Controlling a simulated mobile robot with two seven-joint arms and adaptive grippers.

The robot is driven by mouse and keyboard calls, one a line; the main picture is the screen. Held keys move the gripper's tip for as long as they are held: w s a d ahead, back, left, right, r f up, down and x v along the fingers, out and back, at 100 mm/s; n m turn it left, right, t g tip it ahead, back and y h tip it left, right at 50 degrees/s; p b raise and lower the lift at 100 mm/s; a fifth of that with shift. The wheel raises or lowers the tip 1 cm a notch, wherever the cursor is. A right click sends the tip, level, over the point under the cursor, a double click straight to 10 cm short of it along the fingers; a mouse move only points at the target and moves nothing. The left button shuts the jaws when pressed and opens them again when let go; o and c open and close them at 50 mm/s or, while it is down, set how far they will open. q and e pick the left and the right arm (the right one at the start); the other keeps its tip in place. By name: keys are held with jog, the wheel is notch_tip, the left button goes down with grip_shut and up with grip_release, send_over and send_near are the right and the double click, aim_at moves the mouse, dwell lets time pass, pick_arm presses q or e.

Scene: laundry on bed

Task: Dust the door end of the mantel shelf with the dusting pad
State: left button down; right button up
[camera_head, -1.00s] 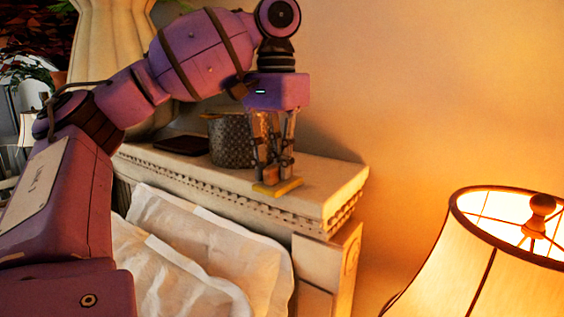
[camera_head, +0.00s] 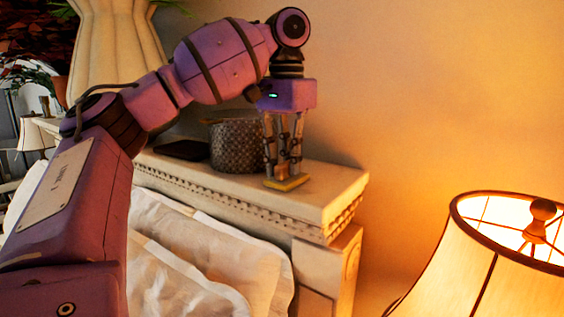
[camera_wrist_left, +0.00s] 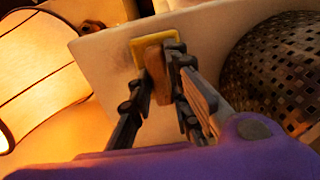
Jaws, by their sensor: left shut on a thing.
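The mantel shelf (camera_head: 325,193) is a pale ledge with a beaded edge; its near end is at the right in the head view. My left gripper (camera_head: 284,172) points down over that end. It is shut on the dusting pad (camera_head: 286,184), a yellow pad with an orange-brown grip block. The pad is at the shelf top, and its underside is hidden. In the left wrist view, the gripper (camera_wrist_left: 163,62) holds the grip block (camera_wrist_left: 157,75) between its fingers, with the yellow pad (camera_wrist_left: 139,47) beyond. My right gripper is out of view.
A dark patterned pot (camera_head: 235,145) stands on the shelf just left of the gripper. A dark flat object (camera_head: 183,149) lies farther left. A lit lamp (camera_head: 500,255) stands at the right. White pillows (camera_head: 205,255) lean below the shelf. The shelf's right end is bare.

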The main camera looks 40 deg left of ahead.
pick_arm(q)
jog(key=shift+w+a+r, duration=0.1)
jog(key=shift+w+a, duration=0.05)
jog(key=shift+w, duration=1.4)
jog(key=shift+w+a, duration=0.15)
jog(key=shift+w, duration=1.45)
jog(key=shift+r, duration=2.9)
notch_tip(320, 180, up, 3)
jog(key=shift+a, duration=0.1)
